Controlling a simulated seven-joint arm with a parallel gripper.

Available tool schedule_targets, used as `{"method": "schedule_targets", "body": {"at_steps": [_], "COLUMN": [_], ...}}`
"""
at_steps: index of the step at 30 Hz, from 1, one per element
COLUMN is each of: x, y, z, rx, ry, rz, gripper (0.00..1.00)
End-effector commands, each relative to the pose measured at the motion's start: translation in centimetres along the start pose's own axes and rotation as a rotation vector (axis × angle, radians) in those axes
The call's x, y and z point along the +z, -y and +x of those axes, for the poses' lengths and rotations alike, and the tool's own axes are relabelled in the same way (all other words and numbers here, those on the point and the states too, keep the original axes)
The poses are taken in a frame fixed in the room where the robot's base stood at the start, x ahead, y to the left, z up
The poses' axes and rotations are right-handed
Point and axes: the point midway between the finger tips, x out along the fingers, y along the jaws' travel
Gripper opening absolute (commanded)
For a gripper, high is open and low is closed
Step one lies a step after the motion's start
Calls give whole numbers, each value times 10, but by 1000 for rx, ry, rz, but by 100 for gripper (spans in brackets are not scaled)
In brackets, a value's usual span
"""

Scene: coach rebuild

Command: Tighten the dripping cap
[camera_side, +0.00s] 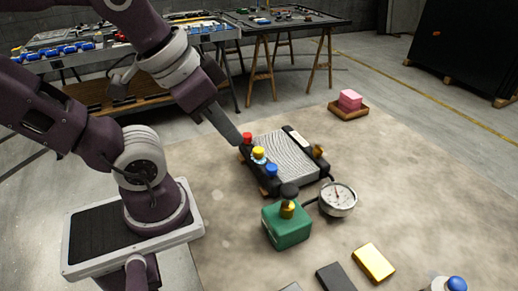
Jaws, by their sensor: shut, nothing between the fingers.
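A radiator-like unit with a grey ribbed panel (283,157) and black end tanks lies on the mat. Along its left side stand a red cap (247,137), a yellow cap (258,152) with a pale band under it, and a blue cap (271,170). A brass-coloured fitting (318,150) is on its right side. My gripper (237,138) is shut and empty, its tip just left of the red cap; I cannot tell whether they touch.
A round gauge (338,198) on a hose and a green block (287,226) with a brass neck and dark top stand in front. A gold block (373,263), dark block (335,277) and blue-capped bottle (456,284) lie nearer. A pink block sits in a tray (348,113) behind. The right mat is clear.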

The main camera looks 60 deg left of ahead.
Motion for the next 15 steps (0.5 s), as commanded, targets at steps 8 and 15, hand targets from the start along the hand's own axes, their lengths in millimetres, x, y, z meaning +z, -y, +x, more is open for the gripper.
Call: {"method": "schedule_targets", "body": {"at_steps": [8,15], "x": [0,-42], "y": [0,40], "z": [0,42], "rx": [0,-121], "ry": [0,191], "rz": [0,-522], "gripper": [4,48]}}
